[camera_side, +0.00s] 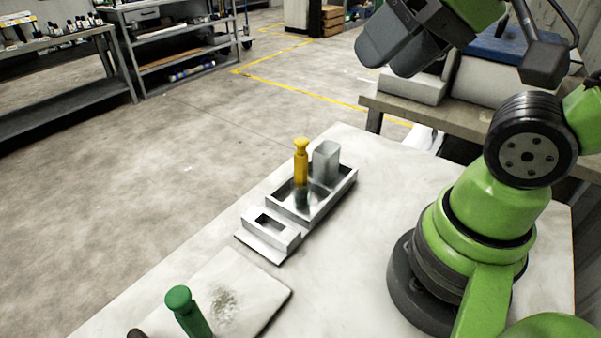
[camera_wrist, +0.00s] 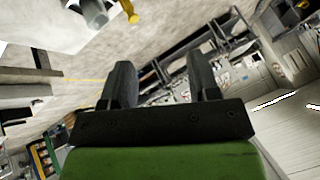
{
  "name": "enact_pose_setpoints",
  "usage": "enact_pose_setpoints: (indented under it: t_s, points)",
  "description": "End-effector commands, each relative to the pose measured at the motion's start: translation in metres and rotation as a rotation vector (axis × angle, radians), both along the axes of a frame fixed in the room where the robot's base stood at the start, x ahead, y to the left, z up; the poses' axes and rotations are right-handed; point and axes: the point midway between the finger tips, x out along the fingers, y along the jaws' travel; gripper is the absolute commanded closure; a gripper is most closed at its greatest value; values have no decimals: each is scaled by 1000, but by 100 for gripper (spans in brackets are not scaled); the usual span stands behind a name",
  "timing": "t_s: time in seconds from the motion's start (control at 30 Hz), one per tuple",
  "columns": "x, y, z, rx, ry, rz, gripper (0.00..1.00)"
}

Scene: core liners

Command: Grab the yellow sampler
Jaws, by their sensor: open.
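The yellow sampler (camera_side: 301,165) stands upright in a shallow metal tray (camera_side: 335,203) on the pale table. Its lower end is in a dark, partly see-through piece inside the tray. My gripper is high at the top right of the side view, well above and apart from the sampler. In the wrist view my gripper (camera_wrist: 158,75) has its two dark fingers spread, with nothing between them. A small yellow piece (camera_wrist: 130,12) shows at the top edge of the wrist view; I cannot tell whether it is the sampler.
A grey square cup (camera_side: 326,162) stands in the tray just right of the sampler. A slotted metal block (camera_side: 270,228) sits at the tray's near end. The table right of the tray is clear.

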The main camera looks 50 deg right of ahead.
Motion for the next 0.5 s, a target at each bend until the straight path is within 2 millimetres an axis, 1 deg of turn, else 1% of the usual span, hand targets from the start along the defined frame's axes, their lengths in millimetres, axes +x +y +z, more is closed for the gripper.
enact_pose_setpoints:
  t_s: [0.17, 0.27, 0.37, 0.47, 0.5]
  points:
    - [0, 0, 0, 0, 0, 0, 45]
    - [4, -1, 0, -9, 15, 5, 45]
    - [16, -3, -2, -37, 64, 22, 45]
    - [37, -8, -8, -85, 145, 58, 45]
    - [47, -10, -12, -106, 182, 78, 45]
